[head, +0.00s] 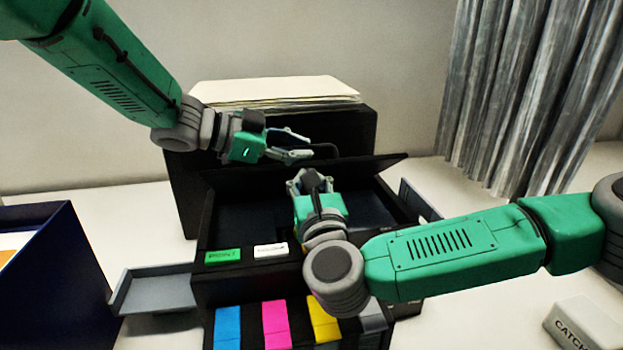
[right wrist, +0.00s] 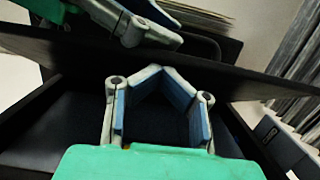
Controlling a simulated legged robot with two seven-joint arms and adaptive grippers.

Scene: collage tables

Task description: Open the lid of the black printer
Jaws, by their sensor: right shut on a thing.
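The black printer (head: 205,284) stands mid-table. Its black lid (head: 372,167) is raised and tilted, with the dark interior showing below; in the right wrist view the lid (right wrist: 255,84) crosses the picture. My right gripper (head: 308,180) is at the lid's underside, its fingers bent together at the tips; in the right wrist view the fingers (right wrist: 160,70) meet against the lid, and the exact contact is hard to see. My left gripper (head: 308,146) is behind and above the lid, fingers apart and empty, near a thin dark curved handle (head: 328,148).
A paper stack (head: 275,92) stands in the printer's rear feeder. A grey tray (head: 155,288) sticks out left. Cyan (head: 228,327), magenta (head: 276,325) and yellow (head: 323,318) cartridges are in front. A dark blue box (head: 65,270) is at left, a white box (head: 588,325) at right.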

